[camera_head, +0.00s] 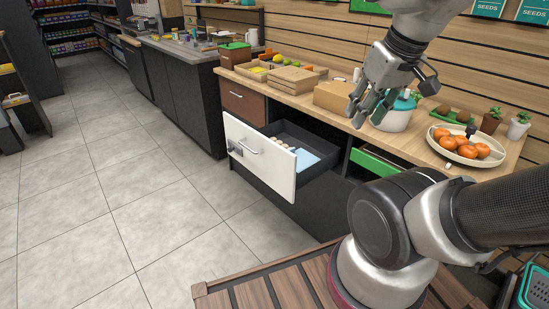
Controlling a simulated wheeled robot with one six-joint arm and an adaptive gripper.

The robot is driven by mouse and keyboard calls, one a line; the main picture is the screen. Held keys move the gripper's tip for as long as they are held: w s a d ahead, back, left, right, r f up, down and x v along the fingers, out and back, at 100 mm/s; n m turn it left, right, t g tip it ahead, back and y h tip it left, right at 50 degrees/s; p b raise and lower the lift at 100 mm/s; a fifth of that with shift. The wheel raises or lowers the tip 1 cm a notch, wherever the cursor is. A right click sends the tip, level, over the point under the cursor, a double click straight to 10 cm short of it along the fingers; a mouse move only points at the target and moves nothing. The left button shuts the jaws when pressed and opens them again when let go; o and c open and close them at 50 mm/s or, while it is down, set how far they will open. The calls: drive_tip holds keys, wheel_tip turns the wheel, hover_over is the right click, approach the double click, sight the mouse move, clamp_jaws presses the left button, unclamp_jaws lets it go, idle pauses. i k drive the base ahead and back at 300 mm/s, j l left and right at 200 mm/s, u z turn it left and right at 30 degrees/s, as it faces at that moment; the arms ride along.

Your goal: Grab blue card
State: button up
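A light blue card (306,160) lies flat inside the open drawer (262,160), toward its right side. The drawer's white front stands out from the counter, and its inside is dark. My gripper (366,114) hangs above the counter, up and to the right of the drawer, pointing down and left. Its fingers look apart, with nothing seen between them. It is well clear of the card and overlaps the view of a pale pot with a teal lid (396,115).
Several small round pale items (280,143) lie in the drawer near the card. On the wooden counter stand a cardboard box (334,96), a plate of oranges (466,148) and small potted plants (517,126). The tiled floor (130,190) at left is clear.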

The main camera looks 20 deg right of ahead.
sight(304, 159)
drive_tip(key=i+l, duration=0.15)
drive_tip(key=i, duration=0.4)
drive_tip(key=i+l+z, duration=0.1)
drive_tip(key=i, duration=0.5)
drive_tip(key=l, duration=0.1)
